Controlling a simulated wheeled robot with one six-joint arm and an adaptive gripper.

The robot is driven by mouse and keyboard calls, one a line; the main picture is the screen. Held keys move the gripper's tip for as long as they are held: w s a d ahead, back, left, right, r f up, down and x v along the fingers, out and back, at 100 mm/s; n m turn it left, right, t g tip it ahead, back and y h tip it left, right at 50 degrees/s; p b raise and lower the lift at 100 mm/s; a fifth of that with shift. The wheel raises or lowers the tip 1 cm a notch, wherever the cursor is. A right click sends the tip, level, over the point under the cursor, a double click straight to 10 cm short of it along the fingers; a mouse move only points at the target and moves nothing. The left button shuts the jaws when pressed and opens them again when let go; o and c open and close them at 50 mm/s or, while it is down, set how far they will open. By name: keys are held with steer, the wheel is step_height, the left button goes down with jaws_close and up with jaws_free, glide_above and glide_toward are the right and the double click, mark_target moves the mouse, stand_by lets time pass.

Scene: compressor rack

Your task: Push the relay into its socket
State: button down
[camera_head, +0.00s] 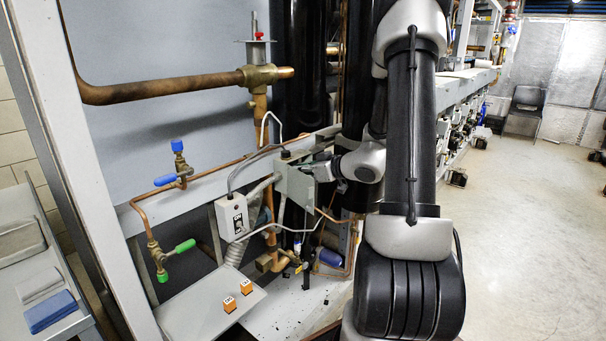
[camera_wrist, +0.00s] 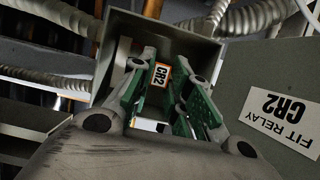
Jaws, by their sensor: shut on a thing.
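The relay (camera_wrist: 161,75) is a small orange block with a white face marked CR2. My gripper (camera_wrist: 166,88) is shut on it with green-sided fingers, and the relay sits between the fingertips at the mouth of an open grey box (camera_wrist: 117,53). In the head view my gripper (camera_head: 322,166) reaches the grey box (camera_head: 298,187) beside the pipes, and the relay is hidden there. I cannot make out the socket inside the box, nor tell whether the relay touches it.
A plate with a label reading FIT RELAY CR2 (camera_wrist: 284,117) is right of the box. Ribbed conduits (camera_wrist: 265,18) run close behind it. Two orange relays (camera_head: 229,304) (camera_head: 246,287) stand on a pale shelf (camera_head: 195,308). Copper pipes (camera_head: 190,88) and a switch box (camera_head: 232,217) are at left.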

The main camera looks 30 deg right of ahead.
steer(key=shift+w+a, duration=0.15)
steer(key=shift+w, duration=0.15)
steer(key=c, duration=1.3)
jaws_free()
steer(key=v, duration=1.2)
